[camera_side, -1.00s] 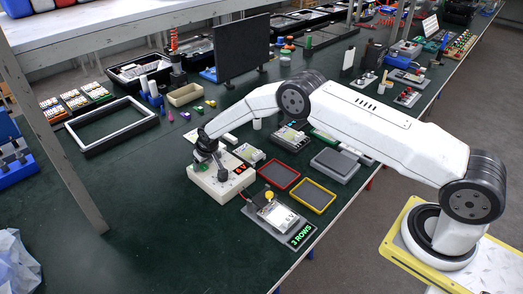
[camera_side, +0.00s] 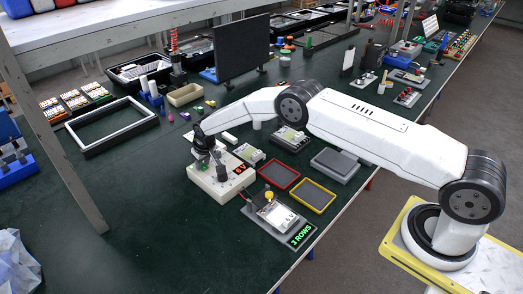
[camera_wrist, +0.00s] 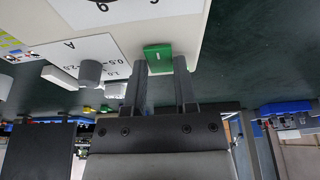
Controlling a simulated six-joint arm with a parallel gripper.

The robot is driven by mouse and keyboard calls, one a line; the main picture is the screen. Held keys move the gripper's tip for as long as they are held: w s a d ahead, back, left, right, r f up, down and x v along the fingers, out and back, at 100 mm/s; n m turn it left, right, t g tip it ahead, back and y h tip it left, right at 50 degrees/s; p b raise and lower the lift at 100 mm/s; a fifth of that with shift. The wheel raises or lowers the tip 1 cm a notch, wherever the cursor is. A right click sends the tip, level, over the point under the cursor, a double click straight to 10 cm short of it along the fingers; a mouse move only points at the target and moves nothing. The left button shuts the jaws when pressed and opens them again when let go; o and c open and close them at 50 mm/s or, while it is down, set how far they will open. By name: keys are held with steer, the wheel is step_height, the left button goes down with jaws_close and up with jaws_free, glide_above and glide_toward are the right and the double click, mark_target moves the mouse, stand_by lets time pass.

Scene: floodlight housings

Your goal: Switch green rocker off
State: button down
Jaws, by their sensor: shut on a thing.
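The green rocker (camera_wrist: 158,57) has a small white mark and sits on a pale instrument box (camera_side: 222,188), which has knobs and a red-lettered display. In the wrist view, my gripper (camera_wrist: 162,68) has its two dark fingertips on either side of the rocker, and they are shut on it. In the side view, my gripper (camera_side: 204,158) points down over the back left part of the box. The rocker is mostly hidden there by the fingers, and its tilt cannot be told.
A grey knob (camera_wrist: 89,72) stands on a white panel marked A beside the rocker. The dark green table is clear to the left.

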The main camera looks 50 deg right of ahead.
mark_target(205, 168)
steer(key=shift+w+g, duration=0.4)
steer(key=shift+g, duration=0.2)
steer(key=shift+s+r+g, duration=0.1)
steer(key=shift+g, duration=0.2)
steer(key=shift+c, duration=2)
jaws_free()
steer(key=shift+s+r, duration=0.15)
steer(key=shift+r, duration=1.05)
steer(key=shift+s+r, duration=0.2)
steer(key=shift+r, duration=1.05)
steer(key=shift+s+r, duration=0.15)
steer(key=shift+r, duration=1.25)
steer(key=shift+s, duration=0.1)
